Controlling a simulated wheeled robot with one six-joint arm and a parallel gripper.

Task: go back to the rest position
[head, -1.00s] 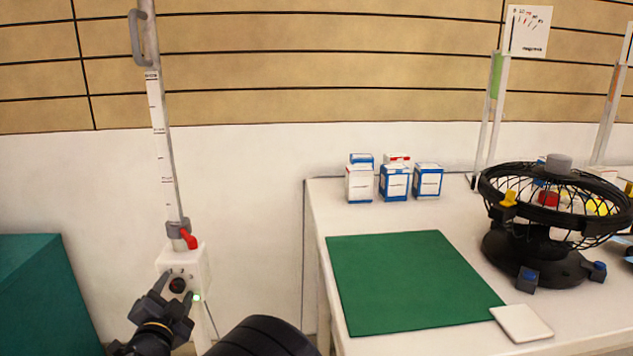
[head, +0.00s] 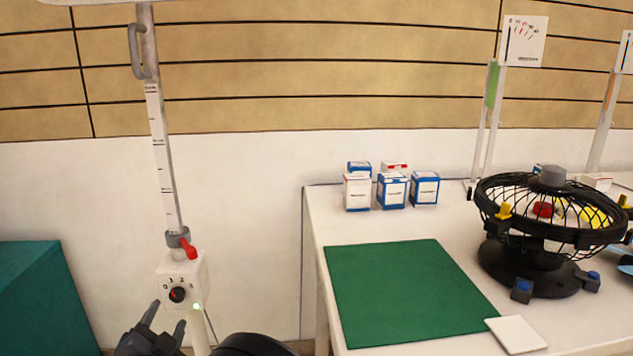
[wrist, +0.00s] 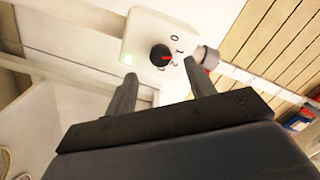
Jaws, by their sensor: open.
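My gripper (head: 166,327) is at the bottom left of the head view, open and empty, with its fingers pointing up. It is just below a white control box (head: 182,280) on a pole. The box has a black dial (head: 177,294) with a red mark, numbers around it and a lit green lamp (head: 197,306). In the wrist view my gripper's two fingers (wrist: 160,87) stand apart, with the dial (wrist: 160,55) beyond and between them. The fingers do not appear to touch the dial.
Above the box are a red lever (head: 189,249) and a marked pole (head: 163,165). A white table (head: 335,215) at right holds a green mat (head: 405,295), small boxes (head: 392,190), a white tile (head: 516,334) and a black fan-like cage (head: 545,215). A teal block (head: 35,300) stands at left.

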